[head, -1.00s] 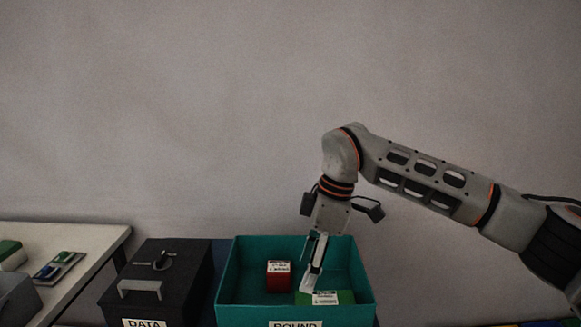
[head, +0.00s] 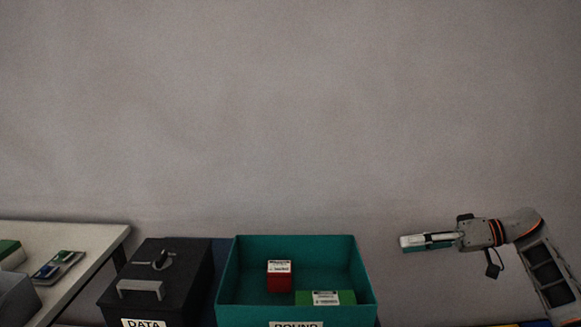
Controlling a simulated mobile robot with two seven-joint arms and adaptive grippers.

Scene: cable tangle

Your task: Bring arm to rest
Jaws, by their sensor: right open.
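My right gripper (head: 404,243) is at the right of the head view, held up in front of the wall and pointing left. It is open, and I see nothing held in it. It is apart from the teal bin (head: 367,290), above and to the right of it. My right arm (head: 540,255) is folded at the right edge, partly cut off by the frame. My left gripper is not in view.
The teal bin holds a red box (head: 279,276) and a green box (head: 325,298), both with white labels. A black lidded box (head: 190,277) marked DATA stands left of it. A pale table (head: 95,240) is at the far left.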

